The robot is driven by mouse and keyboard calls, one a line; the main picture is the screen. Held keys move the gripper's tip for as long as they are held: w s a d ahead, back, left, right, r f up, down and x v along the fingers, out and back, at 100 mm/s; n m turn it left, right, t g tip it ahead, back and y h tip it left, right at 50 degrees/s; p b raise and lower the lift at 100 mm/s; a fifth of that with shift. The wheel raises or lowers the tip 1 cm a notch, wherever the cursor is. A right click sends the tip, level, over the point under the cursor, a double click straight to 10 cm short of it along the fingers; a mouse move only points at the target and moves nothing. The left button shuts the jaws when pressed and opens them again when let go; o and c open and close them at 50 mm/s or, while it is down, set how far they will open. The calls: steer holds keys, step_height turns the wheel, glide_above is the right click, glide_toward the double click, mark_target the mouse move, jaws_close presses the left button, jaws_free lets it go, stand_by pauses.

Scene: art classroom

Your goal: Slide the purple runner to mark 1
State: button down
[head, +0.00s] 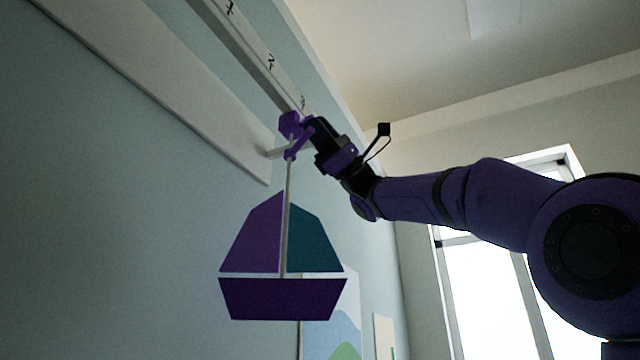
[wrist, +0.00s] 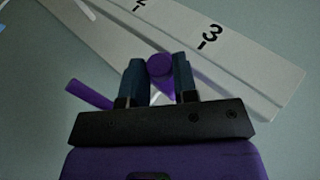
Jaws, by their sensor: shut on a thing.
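The purple runner (head: 290,121) sits on the pale numbered rail (head: 245,50), near mark 3 at its near end. In the wrist view its round purple knob (wrist: 160,66) is between my two fingers. My gripper (head: 306,128) is shut on this knob; it also shows in the wrist view (wrist: 158,80). A purple and teal sailboat (head: 282,300) hangs below the runner on a pale rod. Marks 2 (wrist: 139,5) and 3 (wrist: 211,34) are readable in the wrist view. Mark 1 is not readable in the wrist view; a mark farther up the rail is small in the head view.
A pale board (head: 160,80) runs along the wall beside the rail. A bright window (head: 485,290) stands at right, behind my arm. Pictures (head: 338,310) hang on the wall behind the boat. The rail's visible stretch beyond the runner looks clear.

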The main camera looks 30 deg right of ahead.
steer(key=s+a, duration=0.6)
steer(key=a, duration=0.3)
steer(key=s+a, duration=0.7)
steer(key=a, duration=0.2)
steer(key=shift+s+a, duration=0.25)
steer(key=shift+a, duration=0.15)
steer(key=shift+f, duration=0.1)
steer(key=c, duration=0.9)
jaws_free()
steer(key=shift+d, duration=0.1)
steer(key=v, duration=1)
steer(key=shift+d+f, duration=0.2)
steer(key=shift+d, duration=0.15)
